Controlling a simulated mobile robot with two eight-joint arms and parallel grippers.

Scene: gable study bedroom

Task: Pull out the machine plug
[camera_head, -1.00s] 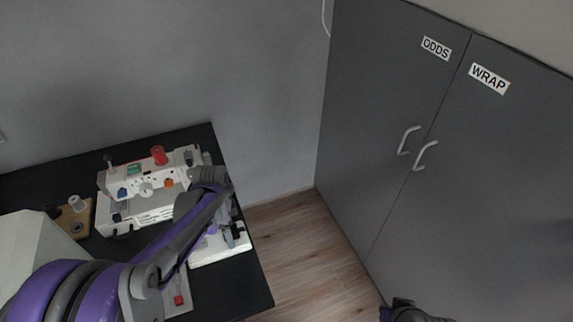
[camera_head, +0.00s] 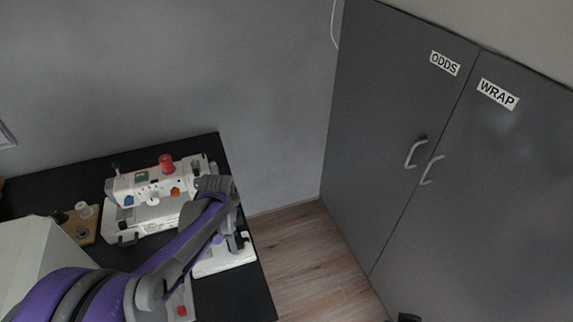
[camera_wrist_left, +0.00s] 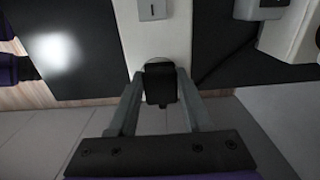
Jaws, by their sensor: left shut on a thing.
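The white sewing machine (camera_head: 155,222) stands on the black table, with a red spool (camera_head: 166,162) on top. A white block (camera_head: 222,262) lies at the table's right edge, and it shows in the left wrist view (camera_wrist_left: 155,45) as a pale strip. A black plug (camera_wrist_left: 160,92) sits at the end of this strip. My left gripper (camera_wrist_left: 158,100) is shut on the plug, one finger on each side. In the head view my left gripper (camera_head: 238,243) is over the white block, partly hidden by my arm. Whether the plug is seated cannot be told. A dark bit of my right gripper (camera_head: 408,318) shows at the bottom edge.
A wooden stand (camera_head: 82,228) with a white spool is left of the machine. A pale box-like thing (camera_head: 40,255) stands at the table's near left. Grey cabinet doors (camera_head: 440,150), marked ODDS and WRAP, are shut at the right. Bare wood floor (camera_head: 300,250) lies between.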

